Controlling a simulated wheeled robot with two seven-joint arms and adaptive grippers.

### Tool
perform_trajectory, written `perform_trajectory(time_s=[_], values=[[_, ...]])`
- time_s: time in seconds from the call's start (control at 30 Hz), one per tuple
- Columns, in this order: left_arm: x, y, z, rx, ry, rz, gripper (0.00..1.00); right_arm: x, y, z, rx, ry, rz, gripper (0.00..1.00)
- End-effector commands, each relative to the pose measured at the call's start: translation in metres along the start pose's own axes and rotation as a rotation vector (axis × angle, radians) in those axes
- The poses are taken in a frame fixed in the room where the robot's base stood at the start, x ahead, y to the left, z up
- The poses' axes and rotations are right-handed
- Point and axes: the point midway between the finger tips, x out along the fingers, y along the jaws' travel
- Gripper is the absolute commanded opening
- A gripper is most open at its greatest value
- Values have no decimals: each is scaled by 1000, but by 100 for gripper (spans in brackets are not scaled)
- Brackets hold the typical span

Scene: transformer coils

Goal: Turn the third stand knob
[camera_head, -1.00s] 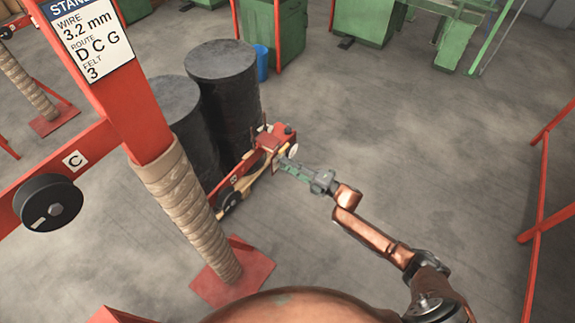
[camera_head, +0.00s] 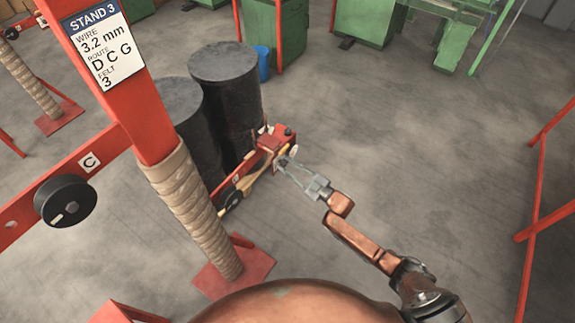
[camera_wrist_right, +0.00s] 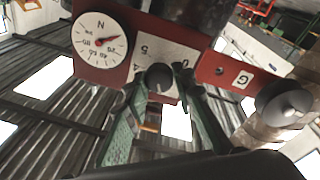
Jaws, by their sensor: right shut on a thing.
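The stand's red head (camera_head: 270,142) is on the floor side of the black drums in the head view. In the right wrist view, a dark round knob (camera_wrist_right: 160,77) sits in front of a white number plate (camera_wrist_right: 150,55) on the red plate. My right gripper (camera_head: 288,164) reaches the red head, and its green fingers (camera_wrist_right: 162,84) are shut on the knob from both sides. A white round dial (camera_wrist_right: 100,40) with a red pointer is left of the knob. A sign reading STAND 3 (camera_head: 97,42) hangs on a red post. My left gripper is not in view.
A wrapped post (camera_head: 195,205) and a black roller (camera_head: 66,201) on a red arm stand at left. Black drums (camera_head: 228,95) are close behind the red head. Red rails (camera_head: 540,190) edge the right. The grey floor between is clear.

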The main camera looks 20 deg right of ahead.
Motion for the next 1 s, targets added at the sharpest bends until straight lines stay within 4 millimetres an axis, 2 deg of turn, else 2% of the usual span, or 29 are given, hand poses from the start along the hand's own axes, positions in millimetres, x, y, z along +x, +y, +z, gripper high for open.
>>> perform_trajectory(time_s=[0.6, 1.0], values=[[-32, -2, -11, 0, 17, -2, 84, 0, 3, -2, 560, -61, 61, 0], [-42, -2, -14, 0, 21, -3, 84, -1, 2, -1, 777, -85, 84, 0]])
